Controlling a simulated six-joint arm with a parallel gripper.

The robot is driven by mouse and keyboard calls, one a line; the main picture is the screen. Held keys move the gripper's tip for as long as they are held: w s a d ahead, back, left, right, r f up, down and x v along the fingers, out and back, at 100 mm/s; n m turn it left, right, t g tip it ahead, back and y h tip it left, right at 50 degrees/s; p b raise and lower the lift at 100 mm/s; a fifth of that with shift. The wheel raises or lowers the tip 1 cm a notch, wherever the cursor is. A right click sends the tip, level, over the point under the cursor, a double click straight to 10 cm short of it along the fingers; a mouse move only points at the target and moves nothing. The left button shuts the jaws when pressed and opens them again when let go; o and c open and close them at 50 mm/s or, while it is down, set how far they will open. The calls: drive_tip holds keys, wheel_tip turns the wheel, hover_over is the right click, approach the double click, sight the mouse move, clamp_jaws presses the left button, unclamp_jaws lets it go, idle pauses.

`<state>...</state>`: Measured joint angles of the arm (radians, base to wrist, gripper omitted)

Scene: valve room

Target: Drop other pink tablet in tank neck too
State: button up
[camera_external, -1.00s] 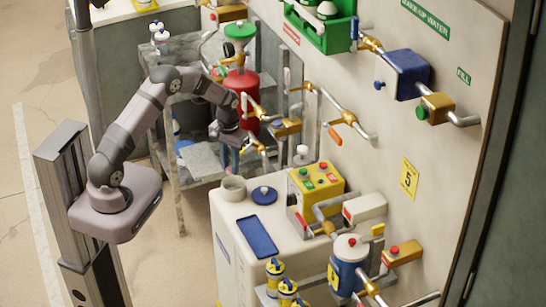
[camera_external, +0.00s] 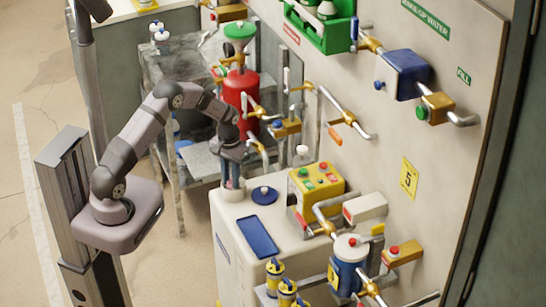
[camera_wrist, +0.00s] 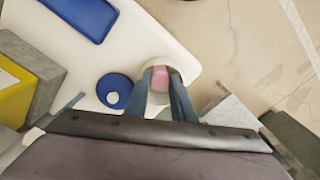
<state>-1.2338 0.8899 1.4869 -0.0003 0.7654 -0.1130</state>
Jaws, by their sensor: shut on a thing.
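The white tank (camera_external: 228,235) stands in the middle of the external view, with its round neck (camera_external: 233,194) at its back left corner. My gripper (camera_external: 232,182) points down over the neck, its fingertips at or just above the rim. In the wrist view my gripper (camera_wrist: 161,80) is shut on a pink tablet (camera_wrist: 160,76) between two blue-grey fingers. The neck's pale rim (camera_wrist: 160,97) shows around and behind the fingers. The fingers hide most of the opening; I cannot tell how far inside it the tablet is.
A blue cap (camera_external: 264,194) lies on the tank top beside the neck; it also shows in the wrist view (camera_wrist: 114,91). An empty-looking blue tray (camera_external: 257,236) lies in front. A yellow button box (camera_external: 316,188) stands to the right, and a red cylinder (camera_external: 241,95) behind.

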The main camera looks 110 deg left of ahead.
drive_tip(key=o, duration=1.1)
drive_tip(key=shift+c, duration=0.2)
drive_tip(key=shift+r+b, duration=0.8)
drive_tip(key=shift+r, duration=2.9)
drive_tip(key=shift+a, duration=0.1)
